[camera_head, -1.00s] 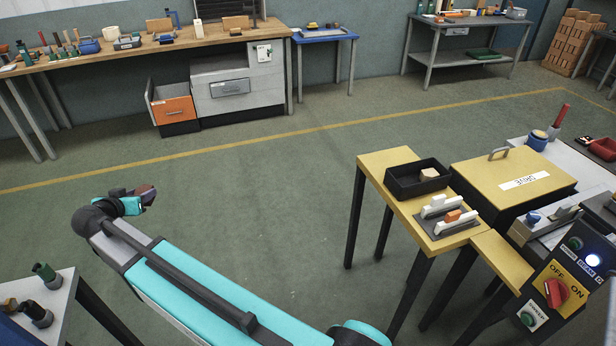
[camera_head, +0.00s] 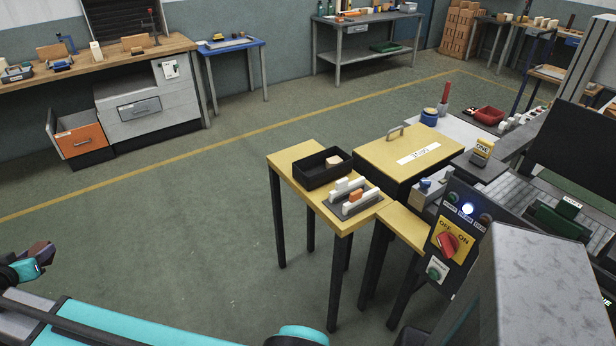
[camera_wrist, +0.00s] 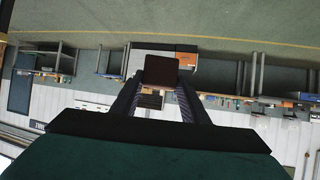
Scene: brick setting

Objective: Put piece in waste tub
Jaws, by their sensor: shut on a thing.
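My gripper (camera_head: 30,264) is at the far left edge of the head view, held up over open floor. It is shut on a dark brown piece (camera_head: 42,251). In the wrist view the piece (camera_wrist: 161,69) sits between the tips of both fingers (camera_wrist: 161,92). No container bears a waste label that I can read. A black open tray (camera_head: 316,178) with a light wooden block in it stands on a yellow table, far to the right of my gripper.
The yellow table (camera_head: 279,165) also bears a grey fixture (camera_head: 352,207) with white and orange parts. A yellow-lidded box (camera_head: 410,155) and a control panel (camera_head: 449,243) stand beside it. A workbench with an open orange-fronted drawer (camera_head: 79,140) is at the back left. The middle floor is clear.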

